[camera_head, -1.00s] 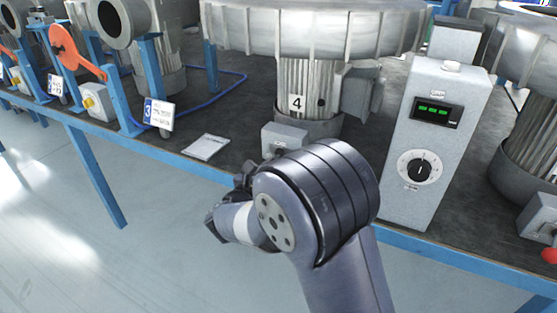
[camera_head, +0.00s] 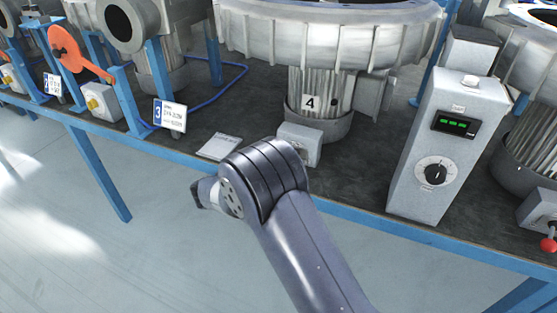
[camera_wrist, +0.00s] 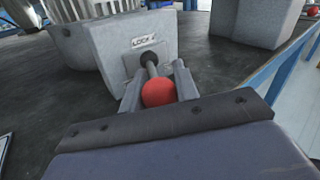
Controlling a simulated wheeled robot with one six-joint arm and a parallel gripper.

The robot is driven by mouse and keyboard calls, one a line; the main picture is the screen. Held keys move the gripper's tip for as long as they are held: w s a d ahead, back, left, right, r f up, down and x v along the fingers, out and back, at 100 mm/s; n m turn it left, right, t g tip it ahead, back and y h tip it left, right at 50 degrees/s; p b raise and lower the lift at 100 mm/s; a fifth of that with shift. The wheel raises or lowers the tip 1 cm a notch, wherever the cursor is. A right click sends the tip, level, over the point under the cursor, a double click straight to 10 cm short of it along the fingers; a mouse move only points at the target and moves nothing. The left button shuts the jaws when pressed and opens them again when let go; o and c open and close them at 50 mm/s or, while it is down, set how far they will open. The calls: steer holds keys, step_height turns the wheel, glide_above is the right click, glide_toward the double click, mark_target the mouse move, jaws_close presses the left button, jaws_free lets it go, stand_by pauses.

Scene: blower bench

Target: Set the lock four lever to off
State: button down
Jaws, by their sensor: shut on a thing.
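The lock four box (camera_wrist: 135,48) is a grey housing labelled "LOCK 4". In the head view it (camera_head: 303,140) sits on the bench below the blower marked 4, partly covered by my arm. Its lever, a short metal rod with a red ball knob (camera_wrist: 158,92), points out of the box front towards my wrist camera. My gripper (camera_wrist: 157,82) has one finger on each side of the knob and is shut on it. In the head view the lever and the fingertips are hidden behind my wrist.
A control cabinet (camera_head: 448,135) with a green display and a dial stands right of blower 4 (camera_head: 322,100). A flat plate (camera_head: 217,147) lies left of the box. Blower 3's sign (camera_head: 170,115) and an orange lever (camera_head: 78,52) are further left. Open floor lies before the bench.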

steer(key=shift+r, duration=0.1)
stand_by(0.3)
steer(key=c, duration=1.1)
jaws_free()
steer(key=v, duration=1)
steer(key=shift+s+a+p, duration=0.25)
steer(key=shift+a+p, duration=0.1)
steer(key=shift+p, duration=0.05)
steer(key=shift+w+d, duration=0.1)
